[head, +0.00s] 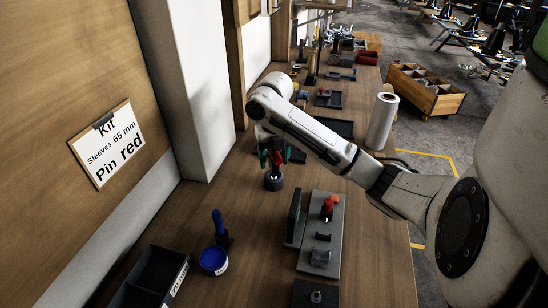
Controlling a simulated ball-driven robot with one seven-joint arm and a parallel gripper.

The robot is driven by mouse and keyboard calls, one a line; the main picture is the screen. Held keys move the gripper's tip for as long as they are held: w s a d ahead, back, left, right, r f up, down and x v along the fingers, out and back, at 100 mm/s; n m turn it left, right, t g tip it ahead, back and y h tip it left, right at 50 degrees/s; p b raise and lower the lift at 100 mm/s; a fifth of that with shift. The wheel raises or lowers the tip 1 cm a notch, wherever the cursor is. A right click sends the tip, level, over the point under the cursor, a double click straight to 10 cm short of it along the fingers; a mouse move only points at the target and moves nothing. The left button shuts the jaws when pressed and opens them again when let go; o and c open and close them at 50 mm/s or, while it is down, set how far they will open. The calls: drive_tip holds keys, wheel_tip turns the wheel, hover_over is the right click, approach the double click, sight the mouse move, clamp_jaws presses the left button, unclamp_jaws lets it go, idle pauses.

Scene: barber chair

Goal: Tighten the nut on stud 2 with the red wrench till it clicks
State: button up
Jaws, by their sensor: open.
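My gripper (274,157) reaches down over the bench with its teal fingertips apart. A red upright piece (277,158), possibly the red wrench's handle, shows between the fingertips; whether they touch it I cannot tell. A round black part (274,181) is directly below it at the bench top. A grey fixture (333,230) lies to the right and nearer, with a red-topped part (328,206) and darker parts on it. I cannot make out numbered studs or the nut. A small dark plate (304,299) with a little stud (316,296) is at the bottom edge.
A blue upright handle (217,225) in a dark stand, a blue-topped tub (214,261) and a black labelled tray (152,279) are at front left. A white roll (382,121) stands beyond my arm. A sign (108,144) reads "Kit, Sleeves 65 mm, Pin red". Bare bench lies front right.

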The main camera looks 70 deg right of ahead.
wheel_tip(320, 180, up, 11)
drive_tip(key=shift+f+p, duration=0.1)
drive_tip(key=shift+p, duration=0.9)
